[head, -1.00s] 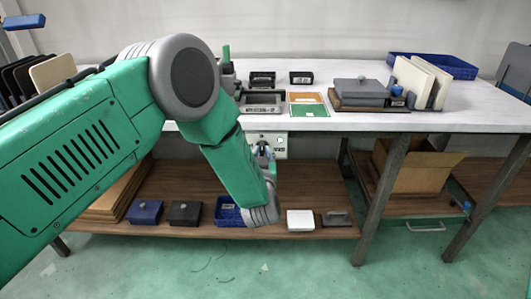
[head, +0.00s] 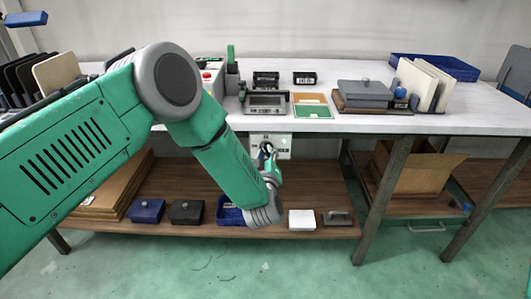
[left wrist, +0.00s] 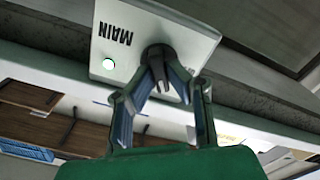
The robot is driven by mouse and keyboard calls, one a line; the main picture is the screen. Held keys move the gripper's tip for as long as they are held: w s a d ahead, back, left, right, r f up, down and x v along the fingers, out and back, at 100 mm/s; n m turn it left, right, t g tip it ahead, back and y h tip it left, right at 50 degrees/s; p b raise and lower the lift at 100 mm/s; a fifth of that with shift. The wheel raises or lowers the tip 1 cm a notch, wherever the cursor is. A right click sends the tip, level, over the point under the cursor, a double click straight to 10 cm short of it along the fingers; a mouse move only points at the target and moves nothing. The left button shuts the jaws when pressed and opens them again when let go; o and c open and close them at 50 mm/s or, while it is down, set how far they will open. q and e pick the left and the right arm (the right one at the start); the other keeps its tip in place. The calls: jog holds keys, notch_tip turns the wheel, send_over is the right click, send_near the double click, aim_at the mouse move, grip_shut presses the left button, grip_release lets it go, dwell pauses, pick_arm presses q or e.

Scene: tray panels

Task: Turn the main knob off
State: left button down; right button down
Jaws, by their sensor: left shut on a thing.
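The main panel (head: 284,143) is a light box under the front edge of the table in the head view. The dark main knob (left wrist: 155,53) is partly hidden by the fingers. My left gripper (left wrist: 163,75) is shut on the knob. In the head view the gripper (head: 267,150) is at the panel, and the knob is mostly hidden behind it. The knob's setting cannot be read. My right gripper is not in view.
The white table (head: 360,122) holds a grey case (head: 364,92), upright panels and a blue tray (head: 432,65). A red button (head: 206,75) shows behind my elbow. The lower wooden shelf (head: 180,178) carries several small boxes. A table leg (head: 385,190) stands to the right.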

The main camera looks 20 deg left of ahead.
pick_arm(q)
jog(key=shift+w+r+n, duration=0.1)
jog(key=shift+n, duration=0.9)
jog(key=n, duration=0.3)
jog(key=shift+a+n, duration=0.15)
jog(key=shift+n, duration=0.25)
jog(key=n+b, duration=0.1)
jog(key=n, duration=0.4)
jog(key=shift+f, duration=0.2)
jog(key=shift+n, duration=0.4)
jog(key=c, duration=1.6)
grip_release()
jog(key=shift+f, duration=0.15)
jog(key=v, duration=1.2)
